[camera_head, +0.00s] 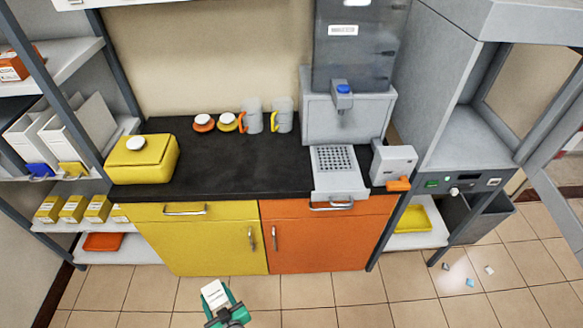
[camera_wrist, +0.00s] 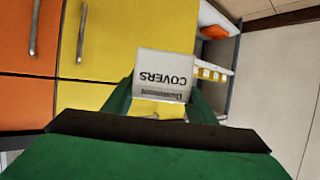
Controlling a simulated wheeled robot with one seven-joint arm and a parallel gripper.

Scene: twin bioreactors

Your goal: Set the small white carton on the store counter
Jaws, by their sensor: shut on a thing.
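The small white carton (camera_head: 215,293) is held in my gripper (camera_head: 225,313), low in the head view, in front of the yellow cabinet door and below the counter's height. In the wrist view the carton (camera_wrist: 163,72) shows a face printed "COVERS", upside down, between the green fingers (camera_wrist: 160,105). The gripper is shut on it. The black store counter (camera_head: 240,172) runs across the top of the yellow and orange cabinets, ahead of the gripper. Its middle stretch is bare.
A yellow box (camera_head: 142,160) stands at the counter's left end. Orange and yellow lidded items and mugs (camera_head: 252,117) stand along the back. A grey dispenser (camera_head: 347,115) with a perforated tray (camera_head: 338,175) is at the right, beside a small white device (camera_head: 393,163). Shelves (camera_head: 62,62) stand left.

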